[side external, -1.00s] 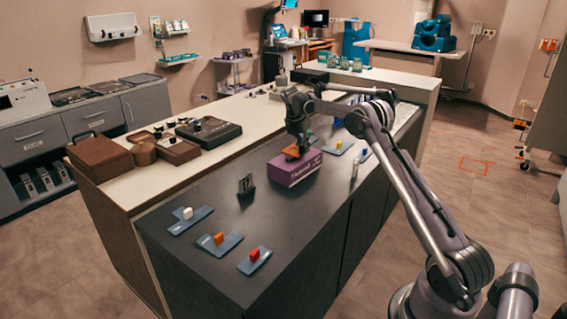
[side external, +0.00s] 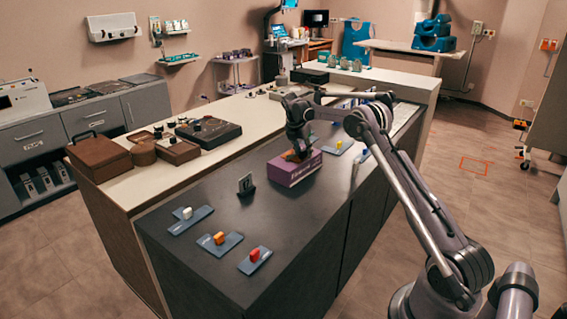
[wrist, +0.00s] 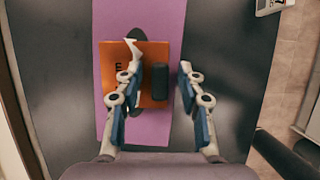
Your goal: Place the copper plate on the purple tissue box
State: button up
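The purple tissue box (side external: 288,176) stands on the dark counter. My gripper (wrist: 158,80) is open above the plate, with one finger on each side of the handle. Gaps show between the handle and both fingers. In the side view my gripper (side external: 299,152) is low over the box and hides most of the plate.
Blue-grey bases with white (side external: 187,212), orange (side external: 218,238) and red (side external: 254,254) pieces lie toward the counter's near end. A small dark stand (side external: 246,185) is left of the box. Other pieces lie beyond it, near my arm.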

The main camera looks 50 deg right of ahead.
jog(key=v, duration=1.1)
jog(key=s+a+r+m+t+y, duration=0.15)
jog(key=s+a+r+m, duration=0.3)
jog(key=a, duration=0.55)
jog(key=s+a+r+m+t, duration=0.25)
jog(key=a+r, duration=0.25)
jog(key=a, duration=0.6)
jog(key=s+a+f+m+t+y, duration=0.1)
jog(key=s+a+f+m, duration=0.3)
jog(key=s+a, duration=0.4)
jog(key=s+a+f+m+t+y, duration=0.2)
jog(key=s+a+f+m, duration=0.3)
jog(key=s, duration=0.6)
jog(key=a+m, duration=0.2)
jog(key=a, duration=0.1)
jog(key=shift+s+f, duration=0.2)
jog(key=shift+f, duration=0.1)
